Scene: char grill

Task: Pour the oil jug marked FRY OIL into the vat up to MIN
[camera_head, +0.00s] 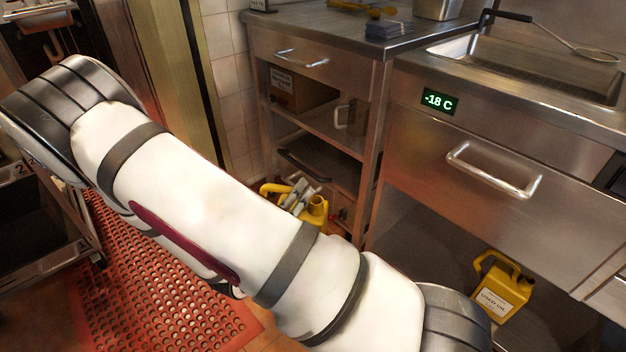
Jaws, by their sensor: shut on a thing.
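A yellow jug (316,209) shows low beside the shelf unit, partly hidden behind my white arm. Its label does not show, so I cannot read whether it is marked FRY OIL. My gripper (297,196) is at this jug, its grey fingers shut on it; the exact hold is small and partly hidden. A second yellow jug (503,290), with a label that seems to read USED OIL, stands under the steel counter at the lower right. A sunken steel basin (470,45) is at the upper right; I cannot tell if it is the vat. No MIN mark shows.
A steel drawer (480,165) has a -18 C display (438,101). The shelf unit (375,150) holds a box (300,88) and a mug-like vessel (350,117). A red perforated mat (150,295) covers the floor; a dark cart (40,230) is left.

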